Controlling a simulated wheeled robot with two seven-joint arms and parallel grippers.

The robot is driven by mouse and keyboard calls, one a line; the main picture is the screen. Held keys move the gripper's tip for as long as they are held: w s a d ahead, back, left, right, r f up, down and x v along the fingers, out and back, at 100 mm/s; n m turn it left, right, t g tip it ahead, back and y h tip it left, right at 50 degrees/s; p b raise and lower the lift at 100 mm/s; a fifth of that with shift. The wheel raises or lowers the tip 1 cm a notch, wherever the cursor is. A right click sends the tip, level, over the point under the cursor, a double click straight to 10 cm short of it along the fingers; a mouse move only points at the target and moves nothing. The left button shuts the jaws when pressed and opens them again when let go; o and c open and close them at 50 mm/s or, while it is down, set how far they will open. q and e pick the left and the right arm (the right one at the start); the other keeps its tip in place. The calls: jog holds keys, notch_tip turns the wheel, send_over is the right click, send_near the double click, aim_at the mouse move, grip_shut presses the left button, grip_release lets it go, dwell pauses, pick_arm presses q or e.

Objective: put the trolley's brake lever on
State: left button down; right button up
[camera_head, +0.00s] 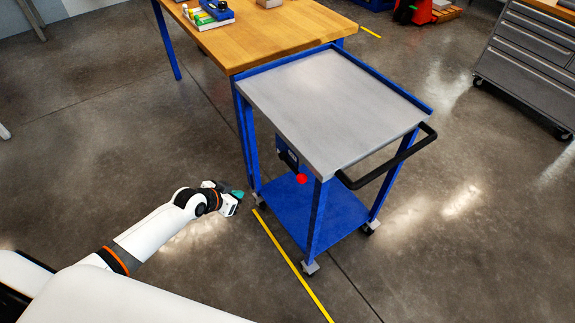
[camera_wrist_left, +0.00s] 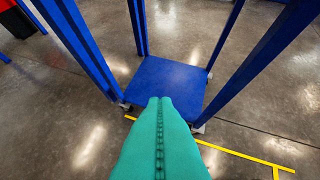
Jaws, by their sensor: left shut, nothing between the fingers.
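The trolley (camera_head: 330,100) has a grey top, blue legs, a blue lower shelf and a black push handle at its right. A lever with a red knob (camera_head: 302,179) shows below the top's left side, beside a dark blue box; it looks like the brake lever. Whether it is on or off I cannot tell. My left gripper (camera_head: 238,194) is low at the trolley's left, apart from the knob and below it. Its teal fingers (camera_wrist_left: 160,103) are shut and empty. The lower shelf (camera_wrist_left: 170,80) lies ahead in the left wrist view, where no red knob shows. My right gripper is not in view.
A wooden-topped table (camera_head: 260,35) with blue legs stands right behind the trolley, with small items on it. Yellow tape (camera_head: 290,262) runs along the floor by the trolley's wheels. A grey drawer cabinet (camera_head: 520,60) is at the far right. The floor at left is clear.

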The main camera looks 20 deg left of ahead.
pick_arm(q)
jog(key=d+r+m+h, duration=0.2)
jog(key=d+r, duration=0.2)
jog(key=r, duration=0.5)
jog(key=d+r+m+h, duration=0.1)
jog(key=d+r+h, duration=0.1)
jog(key=r, duration=0.7)
jog(key=shift+w+d+r+m, duration=0.15)
jog(key=shift+w+d+m, duration=0.3)
jog(key=shift+d, duration=0.4)
jog(key=p, duration=0.1)
send_over(293, 168)
jog(key=s+a, duration=0.1)
jog(key=s, duration=0.2)
notch_tip(293, 168, down, 6)
jog(key=shift+w+f, duration=0.2)
jog(key=shift+f, duration=0.7)
jog(key=shift+w+f, duration=0.15)
jog(key=shift+f, duration=0.75)
